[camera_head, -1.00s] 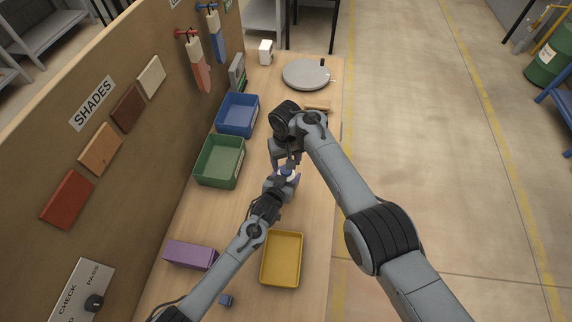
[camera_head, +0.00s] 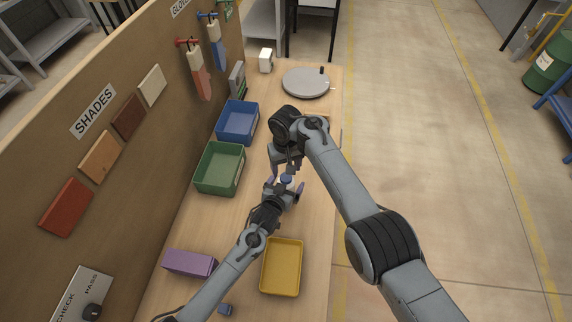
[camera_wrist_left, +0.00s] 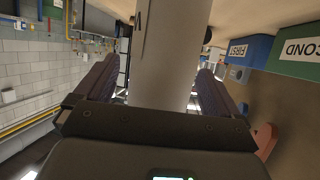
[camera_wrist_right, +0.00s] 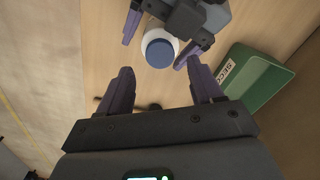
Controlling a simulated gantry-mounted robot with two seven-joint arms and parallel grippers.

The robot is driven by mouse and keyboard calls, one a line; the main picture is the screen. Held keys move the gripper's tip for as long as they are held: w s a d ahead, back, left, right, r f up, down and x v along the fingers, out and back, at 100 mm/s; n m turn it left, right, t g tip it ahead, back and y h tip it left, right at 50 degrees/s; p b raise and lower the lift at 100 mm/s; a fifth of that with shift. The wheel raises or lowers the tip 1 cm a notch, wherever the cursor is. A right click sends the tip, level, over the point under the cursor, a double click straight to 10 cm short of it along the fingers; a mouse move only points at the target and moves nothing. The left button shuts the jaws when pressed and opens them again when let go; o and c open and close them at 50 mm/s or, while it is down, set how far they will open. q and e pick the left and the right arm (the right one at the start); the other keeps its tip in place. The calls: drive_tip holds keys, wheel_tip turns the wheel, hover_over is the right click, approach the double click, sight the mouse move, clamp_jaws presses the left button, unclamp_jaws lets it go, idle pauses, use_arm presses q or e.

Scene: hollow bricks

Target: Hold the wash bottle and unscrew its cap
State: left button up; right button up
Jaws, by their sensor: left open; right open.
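The wash bottle stands on the bench with its round blue cap (camera_head: 285,179) facing up. In the left wrist view its pale body (camera_wrist_left: 165,50) rises between the fingers of my open left gripper (camera_wrist_left: 158,75), with a gap on each side. The left gripper (camera_head: 285,186) reaches around the bottle from the near side in the head view. My right gripper (camera_wrist_right: 160,72) is open and empty, pointing down above the bottle. In the right wrist view the blue cap (camera_wrist_right: 159,52) shows just beyond its fingertips, apart from them. My right arm partly covers this area in the head view.
A green bin (camera_head: 219,169) and a blue bin (camera_head: 237,123) stand along the board, left of the bottle. A yellow tray (camera_head: 281,267) and a purple box (camera_head: 190,263) are nearer. A grey round plate (camera_head: 306,82) lies at the far end.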

drive_tip(key=shift+r+p, duration=0.55)
drive_tip(key=shift+r, duration=0.05)
drive_tip(key=o, duration=0.5)
drive_tip(key=shift+c, duration=0.2)
use_arm(q)
drive_tip(key=v, duration=1)
drive_tip(key=shift+s+a, duration=0.15)
drive_tip(key=shift+s, duration=0.15)
drive_tip(key=shift+r, duration=0.2)
